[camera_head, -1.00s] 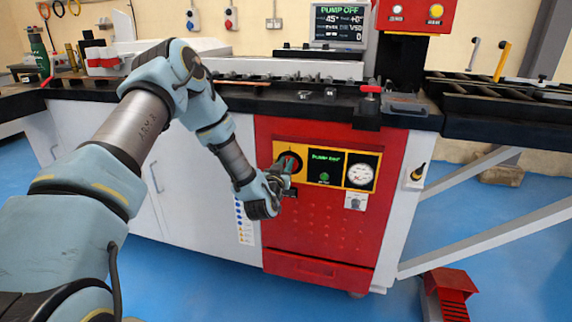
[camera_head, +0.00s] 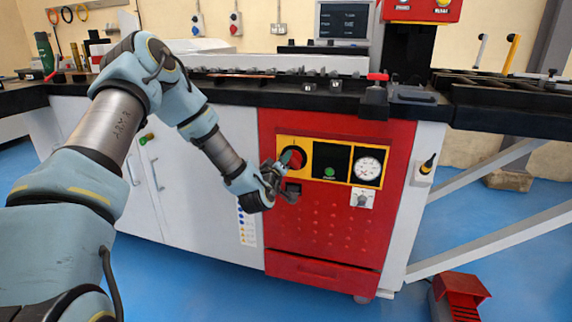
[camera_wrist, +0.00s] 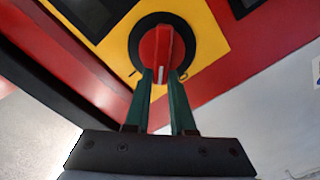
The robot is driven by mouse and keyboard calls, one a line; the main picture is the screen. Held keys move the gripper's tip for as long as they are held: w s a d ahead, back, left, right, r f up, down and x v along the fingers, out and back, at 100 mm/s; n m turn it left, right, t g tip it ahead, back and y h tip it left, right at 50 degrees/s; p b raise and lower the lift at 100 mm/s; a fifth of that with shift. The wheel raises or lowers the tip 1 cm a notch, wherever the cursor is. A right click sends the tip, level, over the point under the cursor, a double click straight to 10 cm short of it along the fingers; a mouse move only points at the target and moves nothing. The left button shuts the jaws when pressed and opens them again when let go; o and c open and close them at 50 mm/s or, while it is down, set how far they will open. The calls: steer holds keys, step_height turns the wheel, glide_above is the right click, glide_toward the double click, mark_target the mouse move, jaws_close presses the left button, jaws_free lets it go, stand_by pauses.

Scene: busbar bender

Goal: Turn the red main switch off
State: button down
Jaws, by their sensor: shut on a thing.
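The red main switch (camera_head: 297,158) is a round knob with a raised grip, set on a yellow plate at the upper left of the red cabinet front. In the wrist view the switch (camera_wrist: 163,45) has a black ring around it, and its grip runs nearly up and down the picture with a white mark at the lower end. My gripper (camera_head: 288,157) reaches it from the left. In the wrist view the two green fingers of my gripper (camera_wrist: 160,76) close on both sides of the grip's lower end. The fingertips partly cover the knob.
A dark display with a green button (camera_head: 329,171) and a round gauge (camera_head: 368,168) sit right of the switch. A small selector (camera_head: 361,198) is below the gauge. The monitor (camera_head: 342,22) stands on the bench. A red foot pedal (camera_head: 460,290) is on the blue floor.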

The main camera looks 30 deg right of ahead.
steer(key=shift+w+a+f+n+b, duration=0.1)
steer(key=shift+f+n+b, duration=0.4)
steer(key=shift+n, duration=0.95)
steer(key=shift+w+a+f+n+b, duration=0.15)
steer(key=shift+n+b, duration=0.65)
steer(key=shift+n, duration=0.6)
steer(key=shift+a+f+n+b, duration=0.1)
steer(key=shift+f+n+b, duration=0.4)
steer(key=shift+n, duration=0.95)
steer(key=shift+r, duration=0.2)
steer(key=c, duration=0.8)
jaws_free()
steer(key=shift+o, duration=0.2)
steer(key=v, duration=1)
steer(key=shift+s+a+b, duration=0.25)
steer(key=shift+s+b, duration=0.05)
steer(key=shift+b, duration=0.1)
